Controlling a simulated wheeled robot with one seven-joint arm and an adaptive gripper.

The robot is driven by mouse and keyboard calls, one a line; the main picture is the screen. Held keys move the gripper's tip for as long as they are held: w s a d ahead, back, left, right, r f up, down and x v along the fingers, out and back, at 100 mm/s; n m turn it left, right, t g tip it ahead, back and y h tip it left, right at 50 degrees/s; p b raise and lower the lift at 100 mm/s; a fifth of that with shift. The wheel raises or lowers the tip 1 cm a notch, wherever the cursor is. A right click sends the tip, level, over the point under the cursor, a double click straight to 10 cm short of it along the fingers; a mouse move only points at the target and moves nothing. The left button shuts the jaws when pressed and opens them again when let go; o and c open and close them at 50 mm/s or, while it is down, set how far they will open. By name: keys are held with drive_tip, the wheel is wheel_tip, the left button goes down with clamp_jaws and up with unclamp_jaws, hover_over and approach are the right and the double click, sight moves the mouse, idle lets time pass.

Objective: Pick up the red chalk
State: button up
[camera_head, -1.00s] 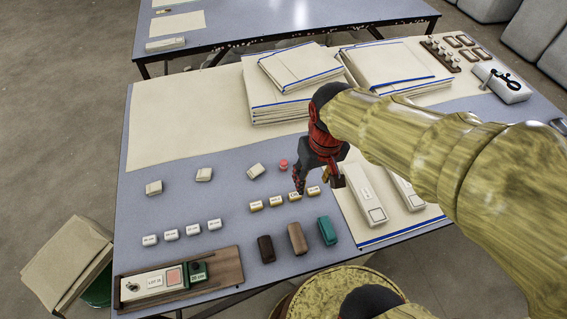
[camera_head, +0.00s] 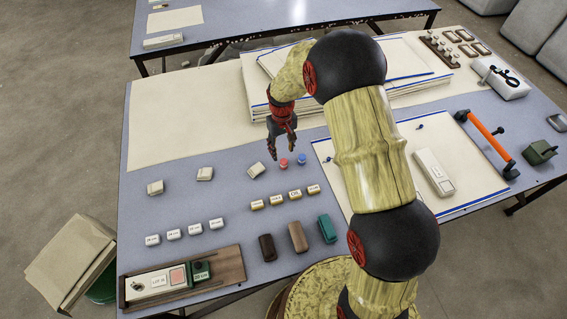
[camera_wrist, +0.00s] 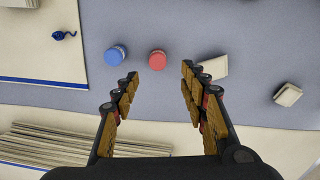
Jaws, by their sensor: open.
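The red chalk (camera_head: 284,163) is a small round red piece on the blue-grey table, just left of a similar blue piece (camera_head: 301,159). In the wrist view the red chalk (camera_wrist: 157,60) lies ahead of the space between my fingertips, and the blue piece (camera_wrist: 115,56) is to its left, beyond the left finger. My gripper (camera_head: 283,157) is open and empty, pointing down close to the red chalk in the head view. In the wrist view my gripper (camera_wrist: 158,82) has both fingers spread, with nothing between them. Its height above the table is hard to judge.
A white block (camera_head: 256,169) lies left of the red chalk. Several small labelled blocks (camera_head: 278,201) sit in front of it. Folded cloth stacks (camera_head: 256,90) stand behind. A cloth sheet with blue edging (camera_head: 327,190) lies to the right.

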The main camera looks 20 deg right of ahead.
sight(284, 161)
drive_tip(key=f+b, duration=0.1)
drive_tip(key=f, duration=0.4)
drive_tip(key=f+b, duration=0.1)
drive_tip(key=f, duration=0.2)
drive_tip(key=shift+s+d+b, duration=0.25)
drive_tip(key=shift+b, duration=0.1)
drive_tip(key=c, duration=0.3)
drive_tip(key=c, duration=0.8)
clamp_jaws()
